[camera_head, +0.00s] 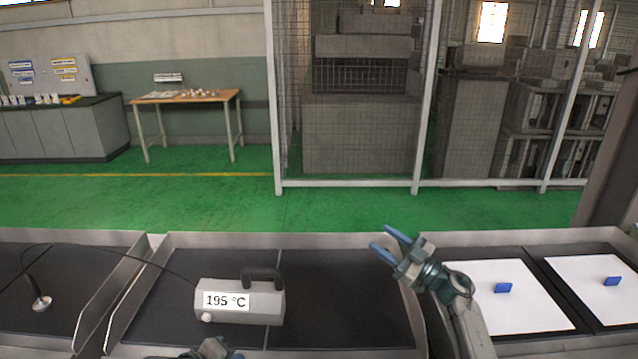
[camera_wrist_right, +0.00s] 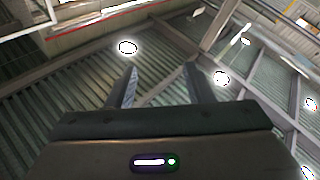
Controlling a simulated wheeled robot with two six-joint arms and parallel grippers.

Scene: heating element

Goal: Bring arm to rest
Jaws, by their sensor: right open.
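My right gripper (camera_head: 383,244) is raised over the divider between the middle tray and the right tray. Its blue-tipped fingers are apart and empty, pointing up and to the left. In the right wrist view the two fingers (camera_wrist_right: 160,85) stand apart with nothing between them, and the camera faces the ceiling. Part of my left arm (camera_head: 205,349) shows at the bottom edge in front of the heater; its fingertips cannot be made out. The grey heater box (camera_head: 240,301) with a black handle reads 195 °C and stands in the middle tray.
A probe with a round metal foot (camera_head: 41,302) stands in the left tray, with a cable running towards the heater. Metal walls (camera_head: 110,300) divide the trays.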

